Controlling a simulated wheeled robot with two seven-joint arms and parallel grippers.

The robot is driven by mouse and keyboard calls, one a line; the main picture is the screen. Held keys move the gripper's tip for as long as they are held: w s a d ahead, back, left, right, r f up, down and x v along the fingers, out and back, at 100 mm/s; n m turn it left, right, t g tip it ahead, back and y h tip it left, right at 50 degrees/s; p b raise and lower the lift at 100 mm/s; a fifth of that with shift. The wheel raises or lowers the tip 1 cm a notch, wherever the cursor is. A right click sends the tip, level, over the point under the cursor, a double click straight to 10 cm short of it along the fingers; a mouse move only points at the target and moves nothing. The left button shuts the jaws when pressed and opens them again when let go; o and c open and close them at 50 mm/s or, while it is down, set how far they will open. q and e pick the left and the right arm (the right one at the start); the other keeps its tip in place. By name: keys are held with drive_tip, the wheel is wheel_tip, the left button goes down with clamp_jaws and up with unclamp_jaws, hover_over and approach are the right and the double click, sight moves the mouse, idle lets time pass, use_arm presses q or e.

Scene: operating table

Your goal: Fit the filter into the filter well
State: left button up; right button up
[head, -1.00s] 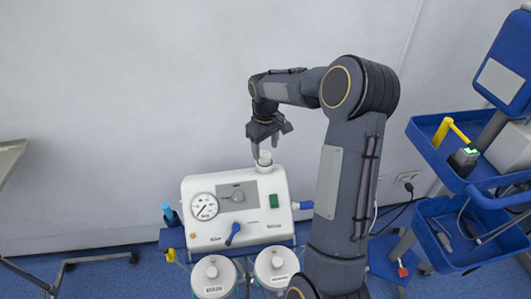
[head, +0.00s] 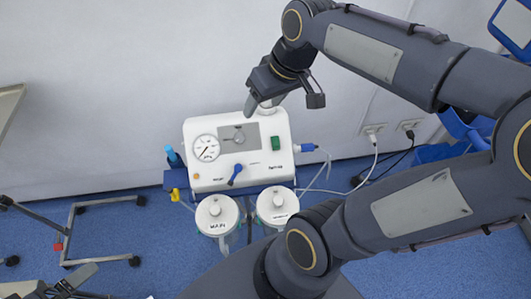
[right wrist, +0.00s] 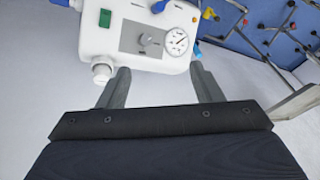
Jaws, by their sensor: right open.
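The white suction unit (head: 215,180) carries a dial gauge and a grey control panel. A short white cylinder, apparently the filter (head: 266,107), stands at its top right corner, partly hidden by my right gripper (head: 288,100). In the right wrist view the cylinder (right wrist: 102,71) sits upright at the unit's corner, beside one fingertip. My right gripper is open there (right wrist: 160,88), with nothing between its fingers. The well under the cylinder is hidden, so how deep it sits cannot be told. Part of my left gripper (head: 75,283) seems to show at the bottom left; its jaws are unclear.
Two lidded jars (head: 217,213) hang at the unit's front. A blue plug with a hose (head: 308,147) leaves its right side. Wall sockets and cables are at the right. A wheeled stand (head: 100,230) is at the left. The wall is close behind the unit.

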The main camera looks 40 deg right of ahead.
drive_tip(key=s+a+f+t+y, duration=0.1)
drive_tip(key=s+a+f, duration=0.1)
drive_tip(key=s+a, duration=0.1)
drive_tip(key=s+a+f+m+t, duration=0.1)
drive_tip(key=s+a+f, duration=0.1)
drive_tip(key=s+a, duration=0.2)
drive_tip(key=shift+s+a+f+y, duration=0.2)
drive_tip(key=shift+s+f+y, duration=0.15)
drive_tip(key=shift+s, duration=0.9)
